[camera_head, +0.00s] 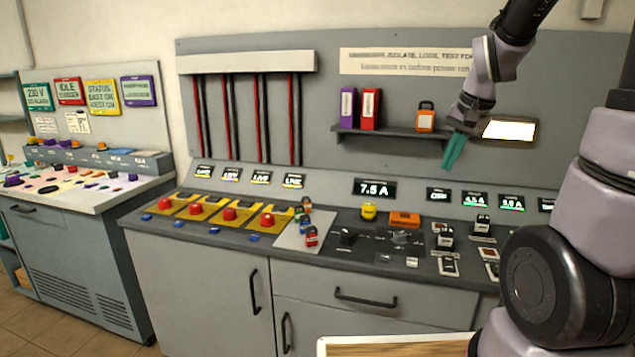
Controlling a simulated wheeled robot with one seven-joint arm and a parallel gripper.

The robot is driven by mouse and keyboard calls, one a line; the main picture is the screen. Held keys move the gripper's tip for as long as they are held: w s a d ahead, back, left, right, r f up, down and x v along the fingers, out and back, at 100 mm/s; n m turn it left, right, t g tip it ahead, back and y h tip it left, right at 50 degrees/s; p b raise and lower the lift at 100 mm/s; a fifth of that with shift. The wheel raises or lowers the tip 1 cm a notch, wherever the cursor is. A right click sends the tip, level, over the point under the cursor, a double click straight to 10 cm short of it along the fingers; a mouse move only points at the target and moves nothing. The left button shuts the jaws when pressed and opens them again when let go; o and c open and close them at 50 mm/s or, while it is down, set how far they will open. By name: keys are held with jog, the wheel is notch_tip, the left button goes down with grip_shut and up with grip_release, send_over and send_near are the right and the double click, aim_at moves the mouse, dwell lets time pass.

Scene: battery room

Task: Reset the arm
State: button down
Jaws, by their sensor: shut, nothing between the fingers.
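My gripper (454,151) has teal fingers and hangs in the air above the right part of the control console (200,262), in front of the grey back panel. Its fingers are together and hold nothing. My arm reaches in from the right side and bends down from the top of the picture. The fingertips point down, well above the console top, close to the right end of the small shelf (395,134) in the picture. I cannot tell the exact gap between gripper and shelf.
Red buttons on yellow bases (230,214), a grey plate with small coloured items (292,238) and black switches (446,238) crowd the console top. Binders (370,108) and an orange padlock (426,116) stand on the shelf. A wooden-topped surface (395,347) is at the bottom front.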

jog(key=s+a+r+n+t, duration=0.1)
jog(key=s+a+r, duration=0.1)
jog(key=s+r, duration=0.3)
jog(key=s+a+r+n+t, duration=0.1)
jog(key=s+a+r+t, duration=0.1)
jog(key=s+r, duration=0.4)
jog(key=s+a, duration=0.1)
jog(key=s, duration=0.2)
jog(key=shift+r+n+y, duration=0.2)
jog(key=shift+n+y, duration=0.1)
jog(key=shift+a, duration=0.1)
